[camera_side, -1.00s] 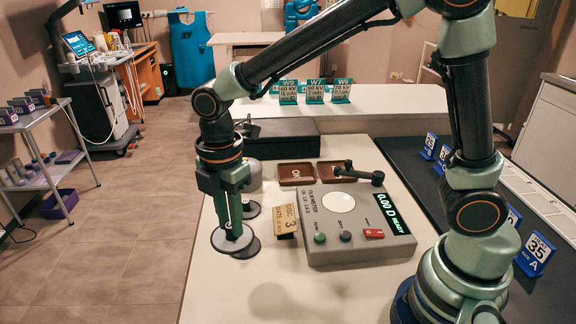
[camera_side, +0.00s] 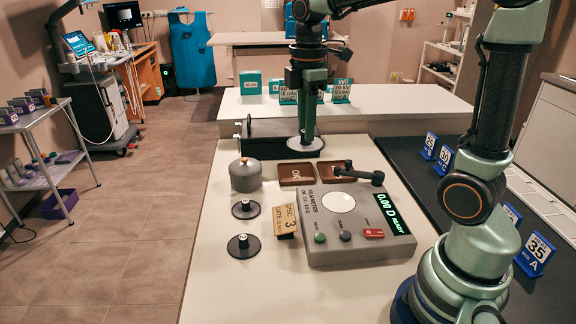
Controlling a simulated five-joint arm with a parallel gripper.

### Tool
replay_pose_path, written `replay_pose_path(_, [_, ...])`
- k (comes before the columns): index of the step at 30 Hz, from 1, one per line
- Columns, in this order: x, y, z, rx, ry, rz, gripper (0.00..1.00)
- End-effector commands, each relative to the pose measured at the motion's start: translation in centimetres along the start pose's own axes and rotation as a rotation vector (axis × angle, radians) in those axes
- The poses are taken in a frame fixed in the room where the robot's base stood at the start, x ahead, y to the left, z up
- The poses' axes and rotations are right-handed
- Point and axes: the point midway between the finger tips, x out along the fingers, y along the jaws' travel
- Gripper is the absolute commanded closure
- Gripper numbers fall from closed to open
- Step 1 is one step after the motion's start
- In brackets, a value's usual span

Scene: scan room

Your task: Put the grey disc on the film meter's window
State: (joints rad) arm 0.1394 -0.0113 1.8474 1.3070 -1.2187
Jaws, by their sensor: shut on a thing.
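My gripper (camera_side: 306,136) is shut on the grey disc (camera_side: 311,147) and holds it up in front of the dark case, above and behind the brown trays in the picture. The disc shows nearly edge-on at the fingertips, and its knob is hidden between the fingers. The film meter (camera_side: 321,252) is a grey box to the lower right of the gripper. Its window (camera_side: 338,202) is a bare white circle. Its display (camera_side: 393,213) reads 0.00 D READY. The meter's black arm (camera_side: 360,175) lies across its back edge, clear of the window.
Two dark discs with knobs, one nearer (camera_side: 236,252) and one farther (camera_side: 237,212), lie left of the meter. A lidded grey pot (camera_side: 245,179) stands behind them. A yellow card (camera_side: 285,221) leans beside the meter. Brown trays (camera_side: 297,173) and a black case (camera_side: 262,150) lie behind.

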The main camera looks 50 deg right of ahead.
Motion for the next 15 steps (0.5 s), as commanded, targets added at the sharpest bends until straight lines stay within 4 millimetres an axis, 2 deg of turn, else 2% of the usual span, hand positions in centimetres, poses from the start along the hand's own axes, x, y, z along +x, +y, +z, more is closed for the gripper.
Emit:
replay_pose_path(1, [-0.4, 0.4, 2.2, 0.064, 0.001, 0.003, 1.00])
replay_pose_path(6, [-1.2, 0.7, 7.2, 0.208, 0.001, 0.002, 1.00])
replay_pose_path(10, [-1.5, 0.5, 9.3, 0.270, 0.001, 0.001, 1.00])
replay_pose_path(15, [-0.6, 0.4, 10.2, 0.296, 0.000, -0.003, 1.00])
